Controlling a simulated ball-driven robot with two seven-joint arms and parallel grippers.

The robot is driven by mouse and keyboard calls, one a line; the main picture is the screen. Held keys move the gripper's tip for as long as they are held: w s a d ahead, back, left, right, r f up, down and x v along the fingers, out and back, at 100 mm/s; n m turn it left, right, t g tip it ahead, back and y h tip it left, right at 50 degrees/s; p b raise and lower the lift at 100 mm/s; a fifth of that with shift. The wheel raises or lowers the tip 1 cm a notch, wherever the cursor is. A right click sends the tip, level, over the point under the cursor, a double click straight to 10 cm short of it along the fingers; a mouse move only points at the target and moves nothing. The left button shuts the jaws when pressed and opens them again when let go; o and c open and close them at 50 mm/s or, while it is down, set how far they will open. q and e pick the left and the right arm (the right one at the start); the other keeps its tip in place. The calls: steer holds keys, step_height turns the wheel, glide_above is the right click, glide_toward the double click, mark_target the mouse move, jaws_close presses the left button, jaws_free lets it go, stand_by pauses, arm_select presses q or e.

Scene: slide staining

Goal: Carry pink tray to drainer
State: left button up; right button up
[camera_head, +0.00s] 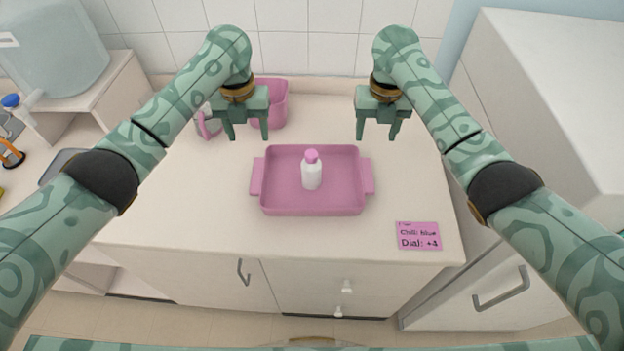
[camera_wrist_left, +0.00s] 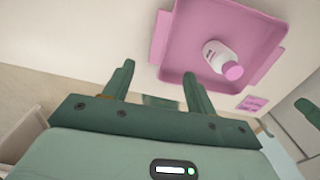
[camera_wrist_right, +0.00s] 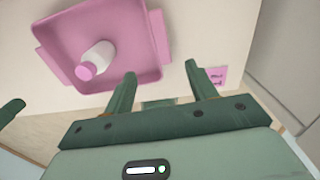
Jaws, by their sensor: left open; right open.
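The pink tray (camera_head: 285,200) sits on the counter with a handle on its left and right ends. A white bottle with a pink cap (camera_head: 311,172) stands in it. The tray also shows in the left wrist view (camera_wrist_left: 185,40) and the right wrist view (camera_wrist_right: 70,35). My left gripper (camera_head: 248,138) is open and empty, above and behind the tray's left end. My right gripper (camera_head: 378,137) is open and empty, above and behind the tray's right end. Neither touches the tray. I cannot make out a drainer for certain.
A pink container (camera_head: 277,103) and a smaller pink item (camera_head: 208,124) stand behind my left gripper. A pink note reading "Dial: +4" (camera_head: 418,236) lies at the counter's front right. A large water container (camera_head: 50,50) stands far left. The counter (camera_head: 180,210) left of the tray is clear.

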mark_target(366, 174)
arm_select(q)
step_height(366, 174, down, 15)
steer(key=shift+r, duration=0.2)
arm_select(e)
step_height(366, 174, down, 15)
steer(key=shift+r, duration=0.15)
arm_select(q)
jaws_close()
arm_select(e)
jaws_close()
